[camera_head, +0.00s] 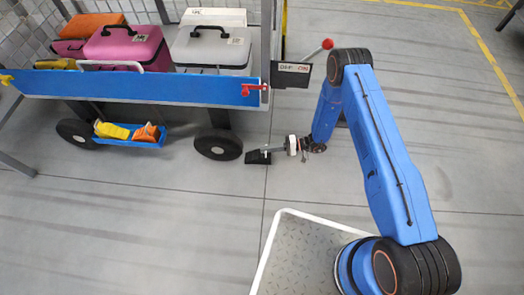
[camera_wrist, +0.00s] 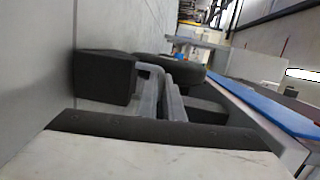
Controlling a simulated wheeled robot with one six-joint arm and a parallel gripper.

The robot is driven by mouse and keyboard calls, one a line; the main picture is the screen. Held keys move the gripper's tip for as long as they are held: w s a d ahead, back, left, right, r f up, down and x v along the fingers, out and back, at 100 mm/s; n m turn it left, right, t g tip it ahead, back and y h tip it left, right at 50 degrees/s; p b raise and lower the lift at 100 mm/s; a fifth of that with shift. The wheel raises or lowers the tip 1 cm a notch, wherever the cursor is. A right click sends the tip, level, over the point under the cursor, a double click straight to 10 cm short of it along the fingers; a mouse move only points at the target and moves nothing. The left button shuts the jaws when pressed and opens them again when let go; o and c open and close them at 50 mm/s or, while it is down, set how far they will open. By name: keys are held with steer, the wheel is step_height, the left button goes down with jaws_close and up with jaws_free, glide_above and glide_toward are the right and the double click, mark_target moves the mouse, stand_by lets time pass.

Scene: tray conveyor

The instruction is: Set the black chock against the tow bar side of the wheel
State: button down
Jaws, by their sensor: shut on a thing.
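The black chock (camera_head: 257,158) is low at the floor, just right of the cart's near right wheel (camera_head: 218,145). My gripper (camera_head: 267,151) is shut on the chock from the right. In the wrist view, the grey fingers (camera_wrist: 161,95) have a dark block, the chock (camera_wrist: 103,77), beside them, and the dark wheel (camera_wrist: 172,70) lies just beyond. I cannot tell whether chock and wheel touch. The tow bar is hard to make out; a red-knobbed lever (camera_head: 327,44) stands at the cart's right end, the same side as the chock.
The cart's blue rail (camera_head: 150,88) runs above the wheels, with cases on the deck. A blue tray (camera_head: 148,143) with a yellow and an orange chock hangs low between the wheels. A small sign (camera_head: 292,75) is at the cart's right end. The floor to the right is clear.

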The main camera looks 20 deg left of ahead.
steer(key=x, duration=0.2)
steer(key=shift+s+a+r, duration=0.15)
steer(key=shift+a, duration=0.2)
steer(key=shift+d+f, duration=0.2)
steer(key=shift+f, duration=0.4)
steer(key=c, duration=1.9)
jaws_free()
steer(key=v, duration=1.2)
steer(key=shift+f, duration=0.1)
